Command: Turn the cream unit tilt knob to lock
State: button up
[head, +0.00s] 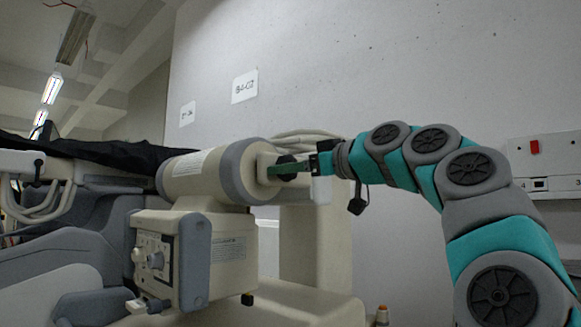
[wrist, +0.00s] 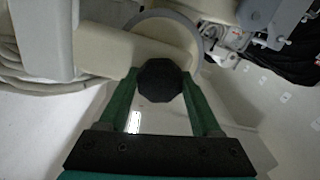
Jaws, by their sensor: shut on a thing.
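The cream unit (head: 208,177) is a cream cylinder with grey end rings, lying sideways at the middle of the head view. A dark, many-sided knob (wrist: 160,80) sits at its end by a cream block; in the head view the knob (head: 286,167) is partly covered by a green finger. My gripper (wrist: 160,84) has its two green fingers on either side of the knob and is shut on it. In the head view my gripper (head: 288,170) reaches in from the right. I cannot make out any lock mark on the knob.
A cream control box (head: 150,255) with small knobs hangs below the cylinder. Cables (head: 308,140) loop behind it. A black cover (head: 120,155) lies at the left. A grey wall stands behind, with a wall panel (head: 545,160) at the right.

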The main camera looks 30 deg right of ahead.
jog(key=m+p, duration=0.3)
jog(key=m, duration=0.1)
jog(key=shift+r+m, duration=0.15)
jog(key=shift+m, duration=0.25)
jog(key=m+p, duration=0.3)
jog(key=m, duration=0.1)
jog(key=m+p, duration=0.4)
jog(key=m, duration=0.1)
jog(key=shift+m+p, duration=1.35)
jog(key=shift+m, duration=0.45)
jog(key=shift+f, duration=0.2)
jog(key=o, duration=1.4)
jog(key=shift+c, duration=0.2)
